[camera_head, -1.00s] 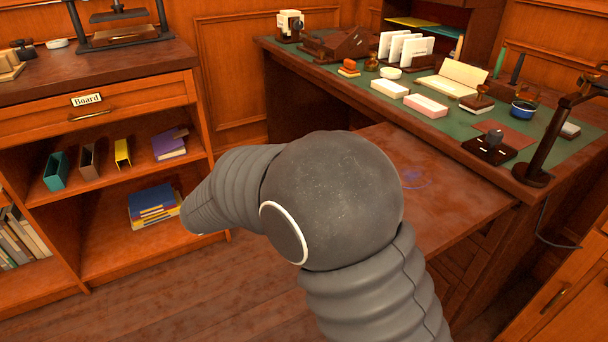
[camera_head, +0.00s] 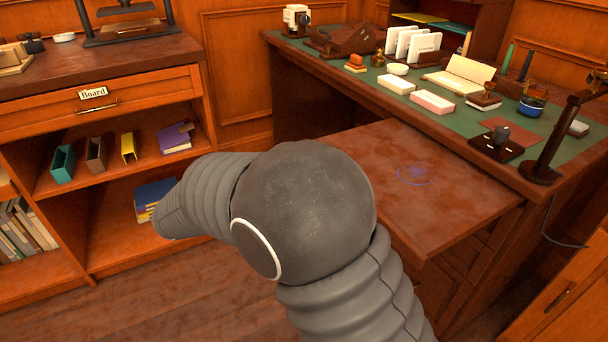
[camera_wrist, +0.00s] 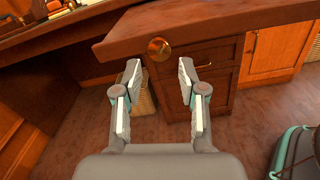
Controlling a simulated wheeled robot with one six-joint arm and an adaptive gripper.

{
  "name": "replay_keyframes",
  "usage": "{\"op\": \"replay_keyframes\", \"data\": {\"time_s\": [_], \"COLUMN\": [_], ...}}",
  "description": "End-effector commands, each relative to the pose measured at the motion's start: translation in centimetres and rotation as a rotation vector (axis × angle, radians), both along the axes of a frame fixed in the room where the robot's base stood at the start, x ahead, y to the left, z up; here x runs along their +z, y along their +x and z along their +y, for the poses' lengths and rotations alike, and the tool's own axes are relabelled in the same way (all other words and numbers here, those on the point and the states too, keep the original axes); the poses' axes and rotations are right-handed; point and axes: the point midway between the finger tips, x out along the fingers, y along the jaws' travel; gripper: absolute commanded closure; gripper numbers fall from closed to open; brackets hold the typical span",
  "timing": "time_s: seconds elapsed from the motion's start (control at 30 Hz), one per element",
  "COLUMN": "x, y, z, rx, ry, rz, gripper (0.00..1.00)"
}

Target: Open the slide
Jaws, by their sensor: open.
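The slide (camera_head: 455,190) is a reddish-brown board that sticks out from under the desk's green-topped surface, with a faint blue ring mark on its top. In the wrist view the slide's front edge (camera_wrist: 220,32) runs across the upper part, with a round brass knob (camera_wrist: 159,48) on it. My gripper (camera_wrist: 159,75) is open and empty; its two fingers stand on either side below the knob, apart from it as far as I can tell. In the head view my arm covers the slide's near left part and the gripper is hidden.
The desk (camera_head: 345,90) carries stamps, envelopes, boxes and a dark lamp stand (camera_head: 560,130). A shelf cabinet with a "Board" drawer (camera_head: 95,100) stands at the left. Drawers (camera_wrist: 215,85) lie below the slide. A grey-green case (camera_wrist: 298,150) stands at the lower right. Wooden floor is open between.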

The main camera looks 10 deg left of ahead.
Motion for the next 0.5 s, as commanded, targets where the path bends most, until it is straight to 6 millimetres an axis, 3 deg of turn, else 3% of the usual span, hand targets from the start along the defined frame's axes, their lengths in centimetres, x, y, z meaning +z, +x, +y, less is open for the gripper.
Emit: {"op": "replay_keyframes", "data": {"time_s": [0.2,0.5], "x": [0.0,-0.1], "y": [-2.6,-4.0], "z": [3.1,4.7], "rx": [0.003,0.000], "ry": [0.000,-0.001], "rz": [0.000,0.001], "gripper": [0.59,0.59]}}
